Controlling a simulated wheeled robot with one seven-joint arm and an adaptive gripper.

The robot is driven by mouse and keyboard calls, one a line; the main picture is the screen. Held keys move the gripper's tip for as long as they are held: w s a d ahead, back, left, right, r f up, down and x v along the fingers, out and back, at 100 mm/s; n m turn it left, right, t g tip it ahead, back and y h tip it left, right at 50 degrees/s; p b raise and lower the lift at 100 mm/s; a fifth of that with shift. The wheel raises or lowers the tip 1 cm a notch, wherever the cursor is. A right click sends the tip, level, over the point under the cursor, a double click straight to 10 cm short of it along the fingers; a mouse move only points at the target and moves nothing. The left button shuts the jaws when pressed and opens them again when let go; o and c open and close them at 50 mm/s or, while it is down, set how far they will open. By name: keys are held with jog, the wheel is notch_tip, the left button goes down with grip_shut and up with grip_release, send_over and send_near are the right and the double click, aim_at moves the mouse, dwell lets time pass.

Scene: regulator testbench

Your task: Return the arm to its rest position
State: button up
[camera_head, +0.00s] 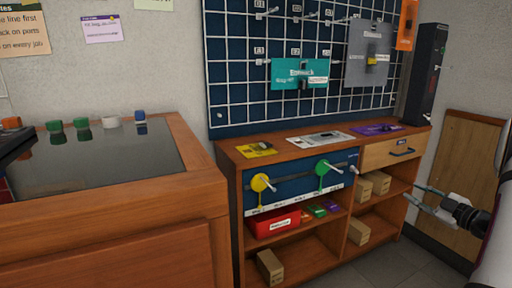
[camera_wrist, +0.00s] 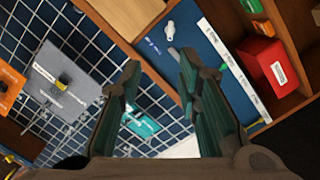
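My gripper (camera_head: 413,193) is at the right of the head view, in front of the right end of the wooden cabinet (camera_head: 395,222). Its fingers are apart with nothing between them. In the wrist view my gripper (camera_wrist: 159,65) also shows open and empty, its two dark green fingers pointing up the picture. Part of my arm (camera_head: 497,250) shows at the right edge of the head view.
The cabinet holds a blue panel with a yellow valve (camera_head: 261,183) and green valve (camera_head: 323,171), a red bin (camera_head: 275,222) and cardboard boxes. A gridded pegboard (camera_head: 240,70) hangs above. A wooden counter (camera_head: 190,178) stands left. Floor (camera_head: 385,268) shows clear at lower right.

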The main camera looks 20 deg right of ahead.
jog(key=w+a+r+m+g+h, duration=0.2)
jog(key=w+a+r+h, duration=0.1)
jog(key=w+r, duration=0.25)
jog(key=w+a+r+m+g+h, duration=0.2)
jog(key=w+a+r, duration=0.2)
jog(key=r, duration=0.3)
jog(key=s+a+r+m+g+h, duration=0.1)
jog(key=s+a+r+m+g, duration=0.1)
jog(key=a, duration=0.4)
jog(key=s+a+r+m+g, duration=0.2)
jog(key=a+r, duration=0.1)
jog(key=a, duration=0.4)
jog(key=s+a+f+m+g+y, duration=0.1)
jog(key=s+a+f+g+y, duration=0.15)
jog(key=s+a, duration=0.9)
jog(key=s+a+f+g+y+p, duration=0.15)
jog(key=s+a+g, duration=0.25)
jog(key=s+a, duration=0.75)
jog(key=s+a+f+m+g+y, duration=0.1)
jog(key=s+a+f+g+y, duration=0.15)
jog(key=s+a, duration=0.85)
notch_tip(320, 180, up, 39)
jog(key=d+t+p, duration=0.1)
jog(key=t+p, duration=0.3)
jog(key=p, duration=3.3)
jog(key=shift+s+n+p, duration=0.3)
jog(key=shift+s+p, duration=0.1)
